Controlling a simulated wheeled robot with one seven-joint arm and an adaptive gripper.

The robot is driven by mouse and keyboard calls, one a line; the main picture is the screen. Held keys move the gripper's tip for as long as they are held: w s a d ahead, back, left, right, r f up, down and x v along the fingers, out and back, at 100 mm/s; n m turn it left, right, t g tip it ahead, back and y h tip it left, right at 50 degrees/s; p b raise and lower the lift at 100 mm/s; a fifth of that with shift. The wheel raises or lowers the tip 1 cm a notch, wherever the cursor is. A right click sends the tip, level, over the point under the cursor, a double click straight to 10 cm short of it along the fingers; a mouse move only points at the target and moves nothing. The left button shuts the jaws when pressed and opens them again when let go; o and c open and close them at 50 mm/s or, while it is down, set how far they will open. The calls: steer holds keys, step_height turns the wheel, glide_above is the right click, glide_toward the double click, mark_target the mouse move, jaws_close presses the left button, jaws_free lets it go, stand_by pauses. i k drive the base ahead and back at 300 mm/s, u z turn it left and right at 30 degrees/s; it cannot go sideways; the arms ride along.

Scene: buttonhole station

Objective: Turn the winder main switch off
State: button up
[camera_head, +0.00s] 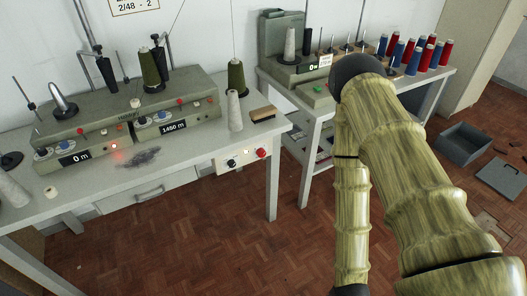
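A white control box (242,158) is fixed under the table's front right edge. It carries a dark knob (231,163) at left and a red knob (262,153) at right. I cannot tell from their look which is the main switch, or its position. My bamboo-patterned arm rises at right and bends down from a dark elbow; my gripper is out of the picture.
A dark smudge (139,157) marks the left table near the winder. A second table (318,113) holds another machine and several red and blue spools. Grey bins (465,143) sit on the floor at right.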

mark_target(260, 153)
steer(key=k, duration=1.3)
steer(key=u, duration=0.7)
steer(key=i, duration=1.2)
steer(key=z, duration=0.6)
